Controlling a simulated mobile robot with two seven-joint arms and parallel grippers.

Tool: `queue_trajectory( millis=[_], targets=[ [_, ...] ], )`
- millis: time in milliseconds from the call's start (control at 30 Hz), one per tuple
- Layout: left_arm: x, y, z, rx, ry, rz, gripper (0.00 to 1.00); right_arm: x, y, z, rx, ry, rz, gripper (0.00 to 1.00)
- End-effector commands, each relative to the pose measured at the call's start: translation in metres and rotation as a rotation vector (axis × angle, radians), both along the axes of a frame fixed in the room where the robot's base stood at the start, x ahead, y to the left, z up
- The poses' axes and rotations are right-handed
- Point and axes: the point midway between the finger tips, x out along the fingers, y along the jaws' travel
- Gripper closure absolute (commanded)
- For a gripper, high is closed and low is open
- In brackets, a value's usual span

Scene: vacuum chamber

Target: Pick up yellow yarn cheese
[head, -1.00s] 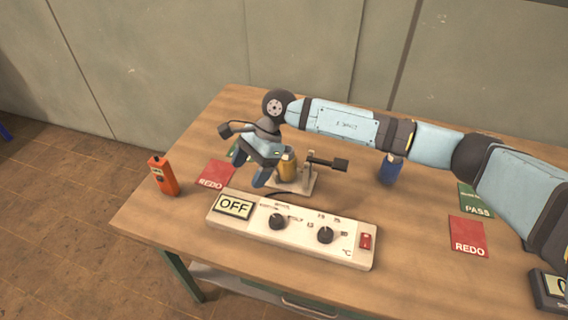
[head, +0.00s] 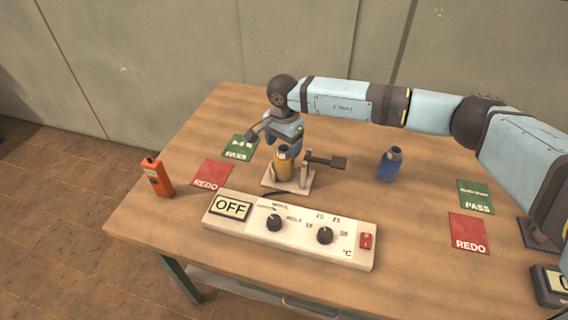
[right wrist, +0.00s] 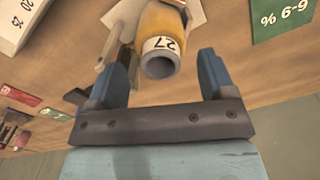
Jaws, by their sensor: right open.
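The yellow yarn cheese (head: 284,164) sits upright on a pale stand (head: 291,184) in the middle of the table. In the right wrist view it is a yellow hollow cylinder (right wrist: 164,22) with a white label reading 27. My right gripper (head: 286,142) is just behind and above it. In the right wrist view the right gripper (right wrist: 165,58) is open, with one finger on each side of the cylinder's near end and gaps on both sides. Nothing is gripped. My left gripper is not in view.
A black-ended lever (head: 328,162) stands right of the cheese. A control box reading OFF (head: 290,232) lies in front. A blue bottle-shaped object (head: 390,164) stands to the right, an orange device (head: 158,177) to the left. Red REDO and green PASS cards lie flat on both sides.

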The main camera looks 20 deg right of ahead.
Motion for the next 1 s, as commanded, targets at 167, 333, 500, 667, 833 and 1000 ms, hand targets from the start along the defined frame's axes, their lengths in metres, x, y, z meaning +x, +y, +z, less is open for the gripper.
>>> queue_trajectory(
  millis=[167, 333, 500, 667, 833, 1000],
  targets=[
    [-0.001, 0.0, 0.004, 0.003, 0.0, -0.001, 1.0, 0.0, -0.001, -0.016, -0.001, 0.003, -0.001, 0.24],
    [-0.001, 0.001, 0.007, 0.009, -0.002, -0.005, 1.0, 0.001, -0.002, -0.042, 0.001, 0.003, -0.001, 0.24],
    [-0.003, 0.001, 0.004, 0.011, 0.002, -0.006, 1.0, 0.002, -0.002, -0.051, 0.001, -0.001, 0.0, 0.24],
    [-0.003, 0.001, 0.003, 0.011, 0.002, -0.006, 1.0, 0.002, -0.002, -0.051, 0.001, 0.0, 0.0, 0.33],
    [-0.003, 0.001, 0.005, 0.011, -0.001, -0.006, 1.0, 0.002, -0.002, -0.051, 0.001, 0.0, 0.0, 0.63],
    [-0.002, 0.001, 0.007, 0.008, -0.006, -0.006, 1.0, 0.002, -0.002, -0.051, 0.001, 0.0, 0.0, 0.67]
  ],
)
